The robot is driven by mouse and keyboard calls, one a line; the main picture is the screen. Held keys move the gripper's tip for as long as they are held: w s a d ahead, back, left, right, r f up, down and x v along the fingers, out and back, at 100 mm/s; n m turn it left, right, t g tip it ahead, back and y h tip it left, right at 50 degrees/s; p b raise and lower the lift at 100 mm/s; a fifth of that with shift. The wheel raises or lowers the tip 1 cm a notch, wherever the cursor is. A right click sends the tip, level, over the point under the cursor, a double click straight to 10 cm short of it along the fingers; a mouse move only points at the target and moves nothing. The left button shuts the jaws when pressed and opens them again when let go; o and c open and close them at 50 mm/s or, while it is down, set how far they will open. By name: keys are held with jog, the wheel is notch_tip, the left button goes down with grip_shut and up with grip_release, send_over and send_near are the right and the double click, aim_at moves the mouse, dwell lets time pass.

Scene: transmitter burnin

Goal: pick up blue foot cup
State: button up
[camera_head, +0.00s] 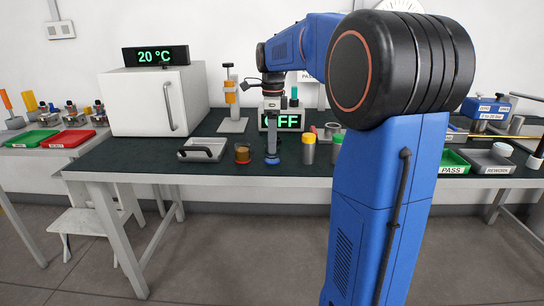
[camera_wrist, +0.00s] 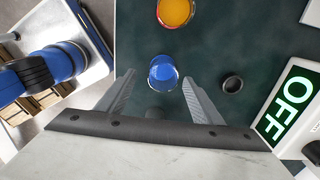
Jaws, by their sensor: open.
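The blue foot cup (camera_wrist: 163,70) stands on the dark table mat in the wrist view, with a clear rim around its blue middle. It also shows low under my gripper in the head view (camera_head: 272,161). My gripper (camera_wrist: 159,79) is open and points down at the mat. Its two grey fingers lie on either side of the cup in the wrist view, with visible gaps. In the head view my gripper (camera_head: 272,148) is directly above the cup and hides part of it. I cannot tell how far the fingertips are above it.
An amber cup (camera_head: 242,152) stands close to the left, also in the wrist view (camera_wrist: 176,12). A grey tray (camera_head: 202,149) lies farther left. A yellow-topped cylinder (camera_head: 308,149) stands right. A small dark ring (camera_wrist: 232,84) and an OFF display (camera_wrist: 290,103) are near the right finger.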

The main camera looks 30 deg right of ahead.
jog(key=shift+w+d+f, duration=0.1)
jog(key=shift+w+f, duration=0.05)
jog(key=shift+f, duration=0.95)
jog(key=shift+w+f, duration=0.15)
jog(key=shift+f, duration=0.9)
jog(key=c, duration=1.1)
jog(key=shift+c, duration=0.2)
